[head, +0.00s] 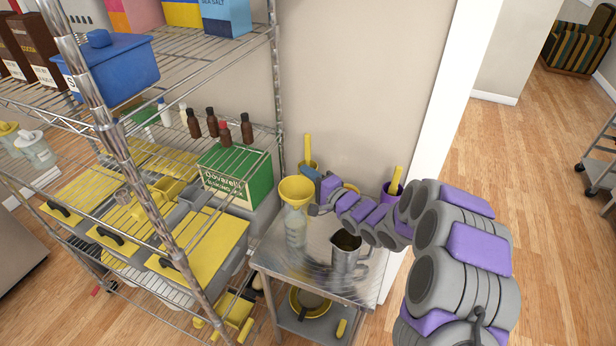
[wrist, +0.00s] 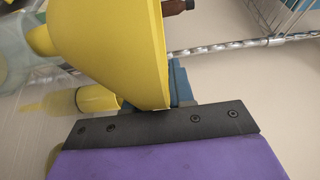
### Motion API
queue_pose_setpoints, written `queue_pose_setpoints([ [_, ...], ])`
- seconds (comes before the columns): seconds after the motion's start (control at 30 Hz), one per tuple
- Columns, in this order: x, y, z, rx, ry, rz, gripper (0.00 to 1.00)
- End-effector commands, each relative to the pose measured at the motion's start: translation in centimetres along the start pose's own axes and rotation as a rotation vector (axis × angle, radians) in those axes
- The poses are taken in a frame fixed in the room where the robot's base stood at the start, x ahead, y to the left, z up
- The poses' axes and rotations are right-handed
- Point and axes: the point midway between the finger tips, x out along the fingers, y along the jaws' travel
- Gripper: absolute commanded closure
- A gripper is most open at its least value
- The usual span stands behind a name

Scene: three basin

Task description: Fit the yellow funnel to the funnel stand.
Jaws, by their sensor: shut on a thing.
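The yellow funnel (head: 296,188) is at the back left of the small metal table, with its wide mouth up. It fills much of the wrist view (wrist: 110,45). My gripper (head: 311,176) is at the funnel's right side, shut on its rim; the blue finger (wrist: 180,82) shows in the wrist view. A clear bottle-like vessel (head: 296,228) stands upright directly below the funnel, and looks like the funnel stand. In the wrist view the spout points into or at the clear vessel (wrist: 14,45); I cannot tell how deep it sits.
A metal pitcher (head: 345,258) stands on the metal table (head: 275,255) to the right. A wire shelf (head: 276,100) with a green box (head: 238,178) stands close at left.

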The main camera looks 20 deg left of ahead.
Motion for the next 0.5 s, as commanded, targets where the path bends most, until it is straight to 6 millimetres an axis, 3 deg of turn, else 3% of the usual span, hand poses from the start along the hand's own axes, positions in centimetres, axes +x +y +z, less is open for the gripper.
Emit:
queue_pose_setpoints([
  [0.5,0.00,-0.61,0.00,0.000,0.000,-0.001,1.00],
])
